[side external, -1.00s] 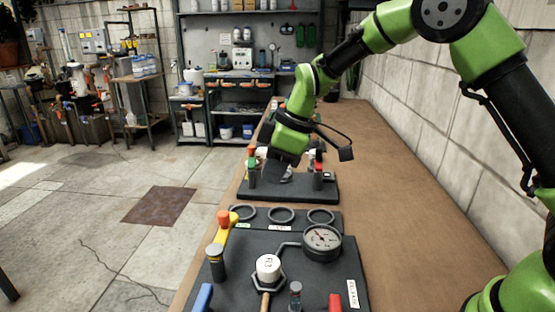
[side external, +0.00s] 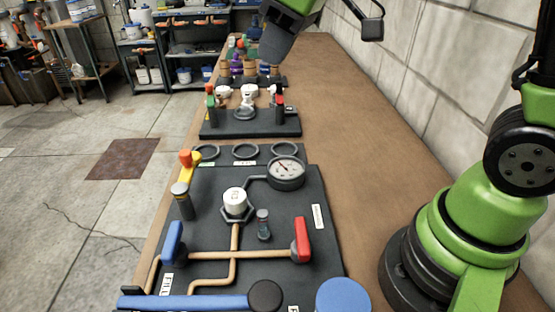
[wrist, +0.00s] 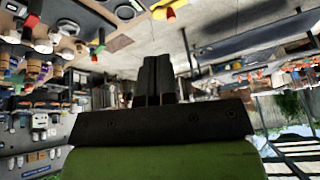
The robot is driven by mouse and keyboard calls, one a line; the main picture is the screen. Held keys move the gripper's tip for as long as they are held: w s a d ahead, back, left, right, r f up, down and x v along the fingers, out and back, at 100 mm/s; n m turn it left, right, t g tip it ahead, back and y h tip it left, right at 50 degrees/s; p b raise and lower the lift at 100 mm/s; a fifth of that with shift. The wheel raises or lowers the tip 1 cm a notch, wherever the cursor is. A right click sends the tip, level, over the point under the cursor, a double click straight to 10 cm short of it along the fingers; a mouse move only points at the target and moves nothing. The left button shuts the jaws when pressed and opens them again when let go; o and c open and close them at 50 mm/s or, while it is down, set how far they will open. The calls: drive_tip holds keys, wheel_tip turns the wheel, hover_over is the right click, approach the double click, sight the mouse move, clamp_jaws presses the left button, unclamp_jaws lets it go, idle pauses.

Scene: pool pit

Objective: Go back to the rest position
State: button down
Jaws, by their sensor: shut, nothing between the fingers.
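My gripper (side external: 273,54) hangs at the top of the side view, over the far part of the bench and above the small dark board (side external: 250,124). In the wrist view its two dark fingers (wrist: 156,65) lie together with nothing between them. The small board carries white fittings (side external: 247,97), a green-and-red handle (side external: 210,97) on the left and a red-topped post (side external: 280,108) on the right. My gripper touches none of these.
A larger dark panel (side external: 205,213) in front holds a pressure gauge (side external: 286,172), a white cap (side external: 235,202), pipes, and blue (side external: 172,243) and red (side external: 301,240) handles. Several coloured fittings stand farther back. The right side of the brown bench (side external: 345,130) is clear beside a block wall (side external: 430,70).

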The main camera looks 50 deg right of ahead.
drive_tip(key=s+d+m+t, duration=0.1)
drive_tip(key=s+m, duration=0.3)
drive_tip(key=s, duration=0.4)
drive_tip(key=s+r+m+t, duration=0.1)
drive_tip(key=s+m, duration=0.4)
drive_tip(key=s, duration=0.3)
drive_tip(key=shift+s+d+r+t+h, duration=0.3)
drive_tip(key=shift+d+t+h, duration=0.1)
